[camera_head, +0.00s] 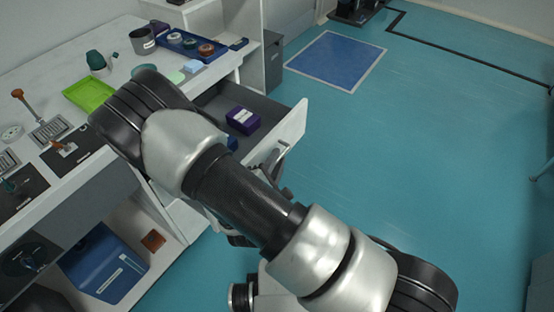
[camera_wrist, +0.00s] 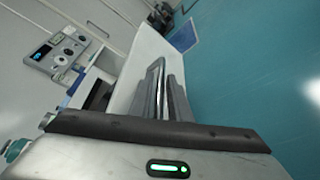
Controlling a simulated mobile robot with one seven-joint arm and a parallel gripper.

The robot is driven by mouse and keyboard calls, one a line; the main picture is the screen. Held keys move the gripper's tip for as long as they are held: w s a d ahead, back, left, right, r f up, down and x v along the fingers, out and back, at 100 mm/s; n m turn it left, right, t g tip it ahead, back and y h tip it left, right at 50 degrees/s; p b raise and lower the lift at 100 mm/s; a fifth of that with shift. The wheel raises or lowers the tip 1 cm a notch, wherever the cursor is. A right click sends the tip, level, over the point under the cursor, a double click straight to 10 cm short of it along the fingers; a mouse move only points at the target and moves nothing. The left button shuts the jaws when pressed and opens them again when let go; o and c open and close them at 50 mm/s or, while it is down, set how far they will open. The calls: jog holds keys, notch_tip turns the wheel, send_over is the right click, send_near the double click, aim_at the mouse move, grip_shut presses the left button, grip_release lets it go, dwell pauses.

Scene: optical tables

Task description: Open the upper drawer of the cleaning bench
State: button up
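The cleaning bench (camera_head: 75,105) is white and fills the left of the head view. Its upper drawer (camera_head: 297,122) stands pulled out, with a white front and a grey inside. A dark purple box (camera_head: 243,120) and part of a blue thing (camera_head: 232,143) lie in it. The drawer's metal handle (camera_head: 279,150) is on the front. In the wrist view the white drawer front (camera_wrist: 150,50) lies ahead, and the handle (camera_wrist: 158,75) runs between the two grey fingers of my gripper (camera_wrist: 168,95), which appear closed on it. My arm hides much of the gripper in the head view.
A green tray (camera_head: 90,93), a blue tray (camera_head: 190,46) and a grey cup (camera_head: 142,41) stand on the bench top. A blue container (camera_head: 105,265) sits on the lower shelf. The teal floor (camera_head: 430,150) to the right is clear, with a blue mat (camera_head: 337,60) farther back.

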jog(key=shift+o, duration=0.9)
jog(key=p+v, duration=0.1)
jog(key=v, duration=1.6)
jog(key=shift+s, duration=0.2)
jog(key=shift+a, duration=0.1)
